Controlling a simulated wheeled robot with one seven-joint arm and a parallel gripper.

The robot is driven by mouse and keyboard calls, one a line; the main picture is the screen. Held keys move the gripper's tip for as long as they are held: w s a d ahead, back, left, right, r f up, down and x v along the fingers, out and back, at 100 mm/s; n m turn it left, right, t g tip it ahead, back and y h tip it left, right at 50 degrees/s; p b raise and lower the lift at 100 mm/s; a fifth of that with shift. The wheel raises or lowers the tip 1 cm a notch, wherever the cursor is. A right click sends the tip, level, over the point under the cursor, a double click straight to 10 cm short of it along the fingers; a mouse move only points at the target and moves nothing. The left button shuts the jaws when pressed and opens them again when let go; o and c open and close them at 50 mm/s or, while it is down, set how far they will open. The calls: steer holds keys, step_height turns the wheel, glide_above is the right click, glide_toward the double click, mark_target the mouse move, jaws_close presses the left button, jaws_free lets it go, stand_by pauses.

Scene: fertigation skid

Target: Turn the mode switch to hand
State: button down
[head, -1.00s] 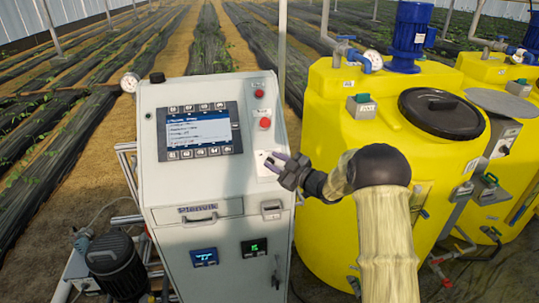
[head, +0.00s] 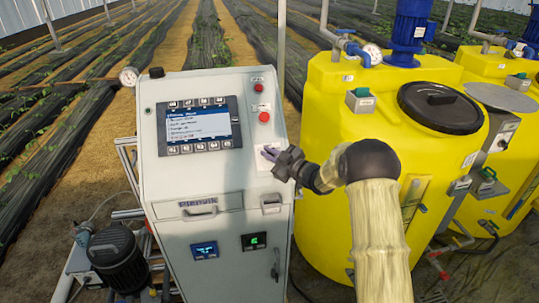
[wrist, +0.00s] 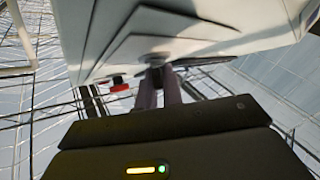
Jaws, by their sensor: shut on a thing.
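The control cabinet (head: 215,235) is white with a sloped front panel. The mode switch sits on a pale plate (head: 262,168) at the panel's lower right; the switch itself is mostly hidden by my fingers. My gripper (head: 269,153) is at this plate, its fingers shut on the mode switch. In the wrist view my two fingers (wrist: 159,88) reach up to a small grey round part of the switch (wrist: 154,59) on the panel. I cannot read the switch's position.
A red button (head: 264,117) and a smaller red one (head: 259,88) sit above the plate. A display (head: 198,125) is to the left. A yellow tank (head: 330,165) stands close on the right, beside my arm. A pump (head: 115,258) is at lower left.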

steer(key=shift+f+m+t+b, duration=0.3)
steer(key=shift+m+b, duration=0.1)
steer(key=shift+b, duration=0.55)
steer(key=shift+f+m+t+h+b, duration=0.1)
steer(key=shift+m+t+h+b, duration=0.2)
steer(key=shift+m+t+b, duration=0.5)
steer(key=m+t+h+b, duration=0.2)
steer(key=b, duration=0.4)
steer(key=shift+f+m, duration=0.1)
steer(key=shift+m, duration=0.3)
steer(key=m+t+h+b, duration=0.2)
steer(key=m+b, duration=0.1)
steer(key=b, duration=0.2)
steer(key=shift+m+h, duration=0.3)
steer(key=shift+m, duration=0.1)
steer(key=m+h+b, duration=0.1)
steer(key=b, duration=0.1)
steer(key=m+t+h+b, duration=0.1)
steer(key=m+b, duration=0.1)
steer(key=shift+r+t+h, duration=0.2)
steer(key=shift+t+h, duration=0.1)
steer(key=shift+h, duration=0.1)
steer(key=shift+d+r+m+h, duration=0.1)
steer(key=shift+m+h, duration=0.3)
steer(key=c, duration=1.5)
jaws_free()
steer(key=shift+r, duration=0.1)
steer(key=shift+c, duration=0.2)
